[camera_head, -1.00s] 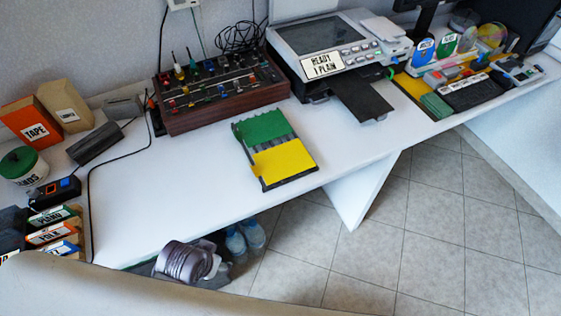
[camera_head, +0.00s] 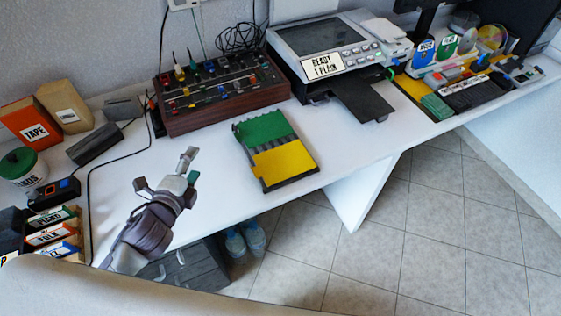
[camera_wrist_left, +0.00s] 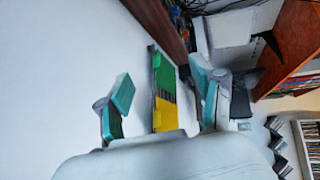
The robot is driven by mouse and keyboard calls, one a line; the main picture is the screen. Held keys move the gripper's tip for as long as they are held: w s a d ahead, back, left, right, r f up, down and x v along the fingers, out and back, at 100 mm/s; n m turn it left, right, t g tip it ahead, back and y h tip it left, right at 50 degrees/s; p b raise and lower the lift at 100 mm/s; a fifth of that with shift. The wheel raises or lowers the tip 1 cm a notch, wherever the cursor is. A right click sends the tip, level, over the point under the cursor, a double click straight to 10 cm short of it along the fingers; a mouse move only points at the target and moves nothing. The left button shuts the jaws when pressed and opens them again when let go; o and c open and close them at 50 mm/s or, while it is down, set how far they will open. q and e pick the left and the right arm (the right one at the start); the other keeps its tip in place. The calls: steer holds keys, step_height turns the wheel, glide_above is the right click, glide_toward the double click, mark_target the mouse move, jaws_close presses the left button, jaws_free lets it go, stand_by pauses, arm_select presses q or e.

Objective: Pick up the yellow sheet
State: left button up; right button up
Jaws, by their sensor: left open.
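The yellow sheet (camera_head: 285,162) lies flat on a dark tray (camera_head: 291,182) near the front edge of the white table, with a green sheet (camera_head: 265,127) behind it on the same tray. My left gripper (camera_head: 168,170) is open and empty above the table, to the left of the tray and apart from it. In the left wrist view the yellow sheet (camera_wrist_left: 165,115) and the green sheet (camera_wrist_left: 164,73) show ahead between the two spread fingers of the gripper (camera_wrist_left: 165,100). My right gripper is not in view.
A mixer with knobs (camera_head: 220,95) stands behind the tray, and a printer (camera_head: 330,50) with an output tray (camera_head: 362,97) stands behind and right. Boxes, a tub (camera_head: 24,170) and labelled disc cases (camera_head: 52,235) fill the left end. The table around the dark tray is clear.

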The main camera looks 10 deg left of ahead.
arm_select(q)
step_height(320, 180, up, 2)
steer(key=w+d+m+h, duration=0.2)
steer(key=m+h, duration=0.5)
steer(key=m, duration=0.6)
steer(key=m+g+h, duration=0.4)
steer(key=m+g, duration=0.3)
steer(key=m, duration=0.8)
glide_toward(252, 170)
steer(key=shift+w+d+f+p, duration=0.3)
steer(key=shift+w+p, duration=0.1)
steer(key=shift+w, duration=0.05)
steer(key=shift+w+d+f+p, duration=0.25)
steer(key=shift+w+f+p, duration=0.1)
steer(key=shift+w, duration=0.1)
steer(key=shift+w+d+f, duration=0.25)
steer(key=shift+d, duration=0.25)
steer(key=p+x, duration=0.1)
steer(key=x, duration=0.3)
steer(key=shift+d+f, duration=0.1)
steer(key=shift+f, duration=0.1)
steer(key=shift+w+d+f, duration=0.25)
steer(key=shift+w+d, duration=0.05)
steer(key=shift+d, duration=0.05)
steer(key=c, duration=0.8)
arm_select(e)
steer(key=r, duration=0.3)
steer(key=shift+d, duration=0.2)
